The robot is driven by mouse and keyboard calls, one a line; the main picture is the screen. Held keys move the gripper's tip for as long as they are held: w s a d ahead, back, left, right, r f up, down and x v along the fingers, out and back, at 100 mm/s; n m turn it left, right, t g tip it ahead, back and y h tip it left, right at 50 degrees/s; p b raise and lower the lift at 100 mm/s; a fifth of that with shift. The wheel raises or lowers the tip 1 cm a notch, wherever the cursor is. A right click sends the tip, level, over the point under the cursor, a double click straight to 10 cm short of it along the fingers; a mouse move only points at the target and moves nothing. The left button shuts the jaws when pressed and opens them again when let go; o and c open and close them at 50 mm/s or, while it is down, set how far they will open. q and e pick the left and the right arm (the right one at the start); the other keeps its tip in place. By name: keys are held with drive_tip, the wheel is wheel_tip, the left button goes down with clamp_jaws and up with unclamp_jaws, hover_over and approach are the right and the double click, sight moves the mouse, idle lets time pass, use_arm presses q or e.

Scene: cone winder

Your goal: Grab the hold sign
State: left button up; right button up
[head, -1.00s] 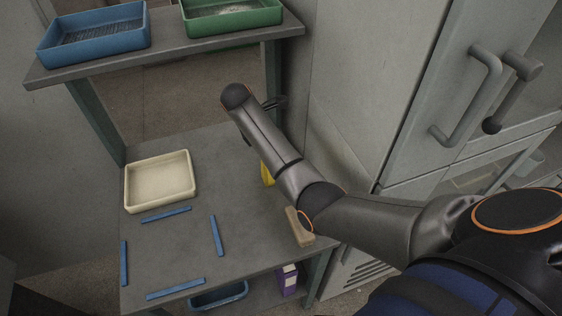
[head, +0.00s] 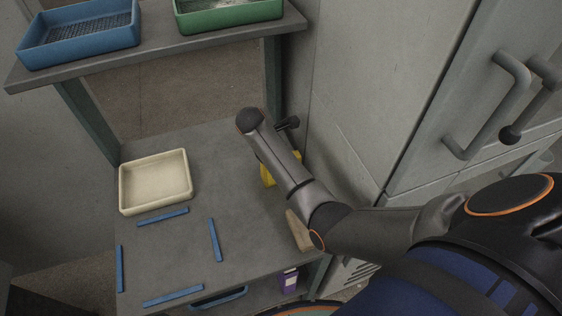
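A yellow object (head: 266,175), perhaps the hold sign, stands on the lower table top. My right forearm covers most of it, so its face and any lettering are hidden. My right arm comes in from the right and reaches over it. Dark parts of my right gripper (head: 288,123) show just beyond the forearm, near the cabinet side. The fingertips are too small and too covered to tell whether they are open or touch anything. My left gripper is not in view.
A cream tray (head: 155,208) and blue strips (head: 214,240) lie on the table's left and front. A tan block (head: 299,231) sits at the right edge. A shelf above holds a blue tray (head: 80,60) and a green tray (head: 230,22). A grey cabinet (head: 385,80) closes off the right.

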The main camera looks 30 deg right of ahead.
drive_tip(key=shift+f, duration=0.25)
idle(0.4)
drive_tip(key=c, duration=1.5)
